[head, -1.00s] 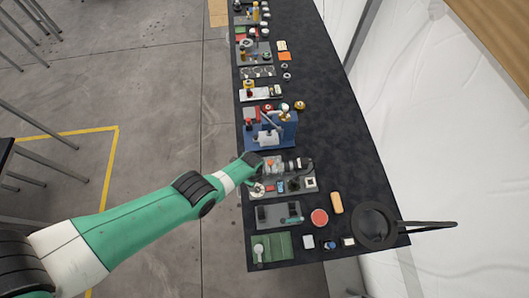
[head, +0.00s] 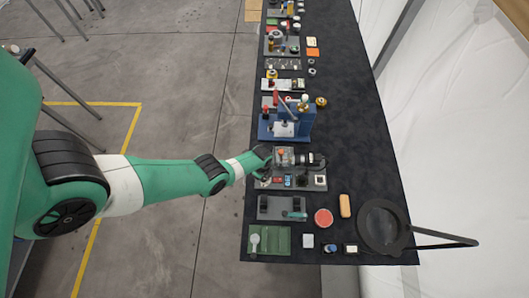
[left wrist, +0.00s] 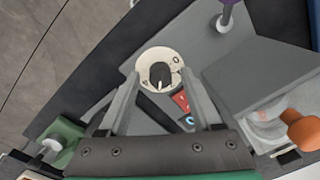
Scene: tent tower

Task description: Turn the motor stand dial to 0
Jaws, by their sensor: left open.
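The motor stand (head: 318,184) is a grey plate with a motor, coloured switches and small parts, near the middle of the black table in the head view. Its dial (left wrist: 158,72) shows in the left wrist view as a black knob on a round white face, with a 0 marked at upper right of the knob. The knob's exact pointing is too small to tell. My left gripper (left wrist: 162,88) is open, with one finger on each side of the dial; contact cannot be told.
A blue press (head: 290,128) stands just behind the stand. The table's right side is mostly clear.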

